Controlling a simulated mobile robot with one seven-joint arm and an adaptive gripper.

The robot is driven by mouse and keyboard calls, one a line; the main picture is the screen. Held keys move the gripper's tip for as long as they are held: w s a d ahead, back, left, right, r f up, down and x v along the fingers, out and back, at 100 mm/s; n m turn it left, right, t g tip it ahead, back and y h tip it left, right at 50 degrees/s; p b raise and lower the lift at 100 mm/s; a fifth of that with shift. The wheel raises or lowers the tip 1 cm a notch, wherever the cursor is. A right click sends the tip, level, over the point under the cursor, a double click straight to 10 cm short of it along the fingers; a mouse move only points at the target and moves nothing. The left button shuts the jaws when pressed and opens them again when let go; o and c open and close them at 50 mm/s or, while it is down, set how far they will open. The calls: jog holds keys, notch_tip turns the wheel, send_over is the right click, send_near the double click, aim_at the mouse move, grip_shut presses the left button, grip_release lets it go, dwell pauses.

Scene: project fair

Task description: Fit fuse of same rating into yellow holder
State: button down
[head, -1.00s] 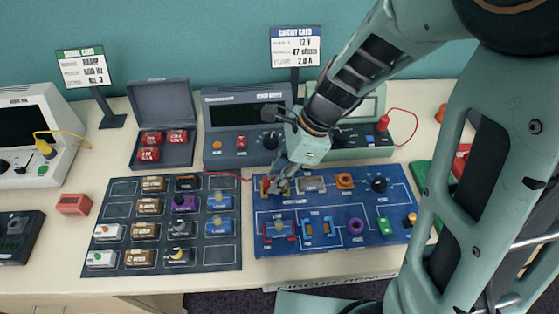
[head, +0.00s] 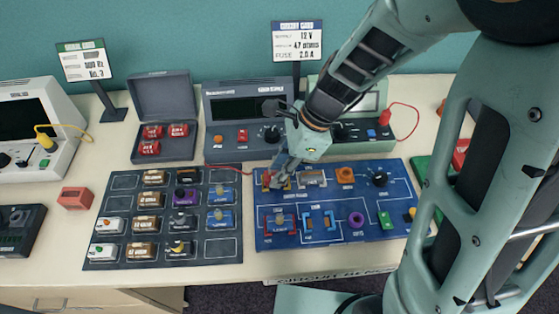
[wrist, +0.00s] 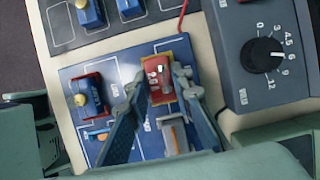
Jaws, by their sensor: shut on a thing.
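My gripper (wrist: 162,95) is shut on a red fuse (wrist: 158,76) with a white label that seems to read 2.0. The fuse lies within the outline of the yellow holder (wrist: 174,54) on the blue circuit board (head: 333,232). I cannot tell whether it is fully seated. In the head view, my gripper (head: 274,183) is at the board's upper left corner and partly hides fuse and holder. The circuit card (head: 298,41) reads 12 V, 4.7 ohms and fuse 2.0 A. Other red fuses (head: 149,148) lie in the open grey case (head: 164,92).
A dark parts tray (head: 232,247) with several brown, blue and white components lies left of the board. A grey power unit (head: 247,113) and a green meter (head: 375,108) stand behind it. A red wire (head: 235,168) runs to the board's upper left. A red block (head: 75,199) lies farther left.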

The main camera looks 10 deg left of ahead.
jog(key=shift+f+b, duration=0.35)
jog(key=shift+f, duration=0.2)
jog(key=c, duration=1.1)
grip_release()
jog(key=shift+c, duration=0.2)
jog(key=shift+r+p, duration=3.95)
jog(key=shift+r, duration=0.1)
